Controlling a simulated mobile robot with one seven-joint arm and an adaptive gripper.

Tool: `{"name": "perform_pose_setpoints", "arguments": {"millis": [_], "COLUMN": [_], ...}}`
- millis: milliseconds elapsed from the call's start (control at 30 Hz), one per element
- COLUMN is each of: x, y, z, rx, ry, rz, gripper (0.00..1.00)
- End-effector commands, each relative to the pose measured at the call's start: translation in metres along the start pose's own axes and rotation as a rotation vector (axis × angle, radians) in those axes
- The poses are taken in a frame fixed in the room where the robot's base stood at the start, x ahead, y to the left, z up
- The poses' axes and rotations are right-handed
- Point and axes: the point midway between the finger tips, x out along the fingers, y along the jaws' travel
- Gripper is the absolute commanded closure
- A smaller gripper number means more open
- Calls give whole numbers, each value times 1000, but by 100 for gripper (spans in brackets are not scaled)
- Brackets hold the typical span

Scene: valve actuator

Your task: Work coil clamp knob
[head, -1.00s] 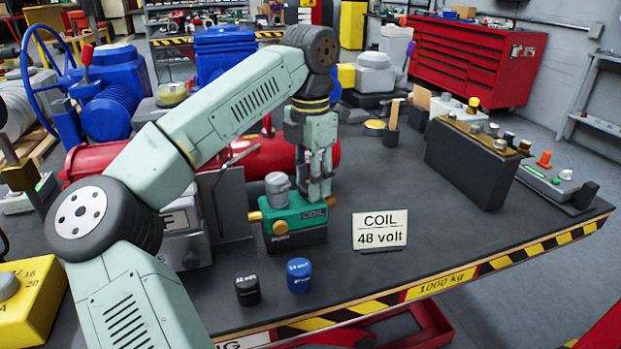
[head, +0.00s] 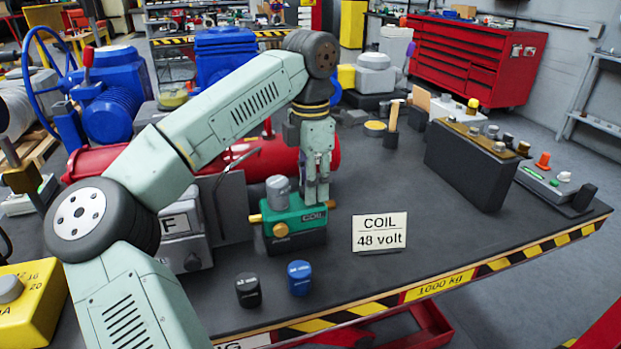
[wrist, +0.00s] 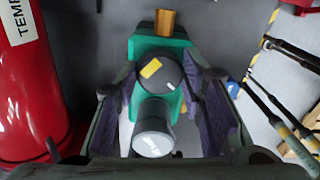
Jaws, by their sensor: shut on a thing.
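The green actuator body (head: 295,218) stands on a black base on the table, with "COIL" marked on it. A grey cylinder (head: 278,187) sits on its left part, and it also shows in the wrist view (wrist: 153,130). My gripper (head: 317,200) points straight down over the right part of the body. In the wrist view, the dark round knob (wrist: 160,72) with a yellow mark lies between the purple-padded fingers (wrist: 168,88) of my gripper, which is shut on it. The fingers hide the knob in the head view.
A "COIL 48 volt" sign (head: 380,232) stands to the right. A black cylinder (head: 248,290) and a blue cylinder (head: 299,278) stand in front. A red tank (head: 250,160) lies close behind. Open table surface lies to the right of the sign.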

Motion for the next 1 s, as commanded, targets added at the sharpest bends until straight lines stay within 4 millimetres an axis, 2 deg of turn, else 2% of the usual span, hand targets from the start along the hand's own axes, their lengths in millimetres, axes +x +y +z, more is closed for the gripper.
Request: {"name": "perform_pose_setpoints", "arguments": {"millis": [600,1000], "x": [-1,-1], "y": [0,-1], "z": [0,0], "rx": [540,711], "ry": [0,-1], "rz": [1,2], "gripper": [91,91]}}
